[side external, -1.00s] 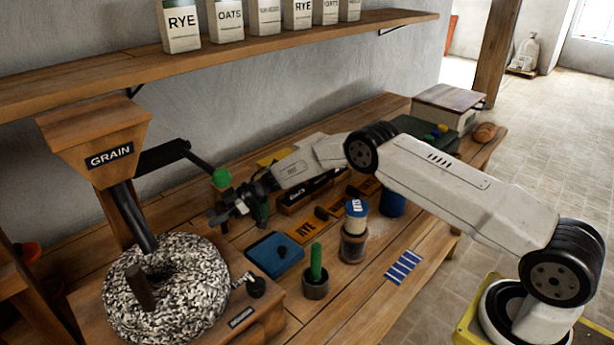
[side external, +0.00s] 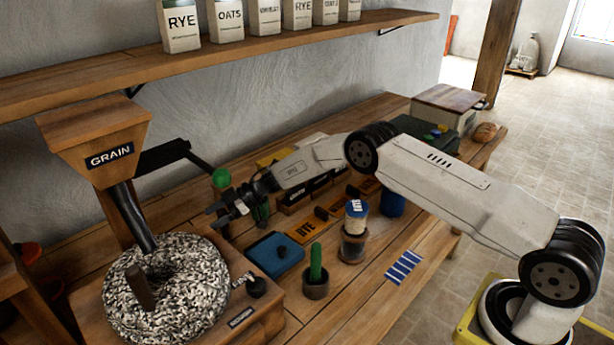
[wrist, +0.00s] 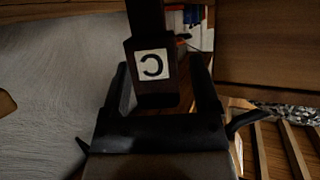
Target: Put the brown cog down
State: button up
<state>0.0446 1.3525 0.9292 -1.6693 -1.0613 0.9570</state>
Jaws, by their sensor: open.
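My gripper (side external: 222,211) is open at the left end of my arm, above the back of the bench and just right of the mill. In the wrist view my gripper (wrist: 163,85) has its two dark fingers apart. I cannot make out a brown cog for certain in either view.
The grain mill (side external: 168,285) stands left, its green-knobbed crank (side external: 221,177) close to my gripper.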

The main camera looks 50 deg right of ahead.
jog(key=shift+r, duration=0.35)
jog(key=shift+s+d+r, duration=0.1)
jog(key=shift+d+r, duration=0.05)
jog(key=shift+d, duration=0.15)
jog(key=v, duration=1.1)
jog(key=shift+d, duration=0.15)
jog(key=shift+s, duration=0.1)
notch_tip(320, 180, up, 9)
jog(key=s+d+m+t+h, duration=0.3)
jog(key=m+t+h, duration=0.3)
jog(key=m+h, duration=0.25)
jog(key=s+f+m+g+h, duration=0.2)
jog(key=s+g, duration=0.2)
jog(key=s, duration=1.1)
jog(key=s+f+m+g+h, duration=0.2)
jog(key=s+m+g, duration=0.1)
jog(key=s, duration=1.2)
jog(key=shift+s+a+g, duration=0.15)
jog(key=shift+a+g, duration=0.25)
jog(key=shift+g, duration=0.3)
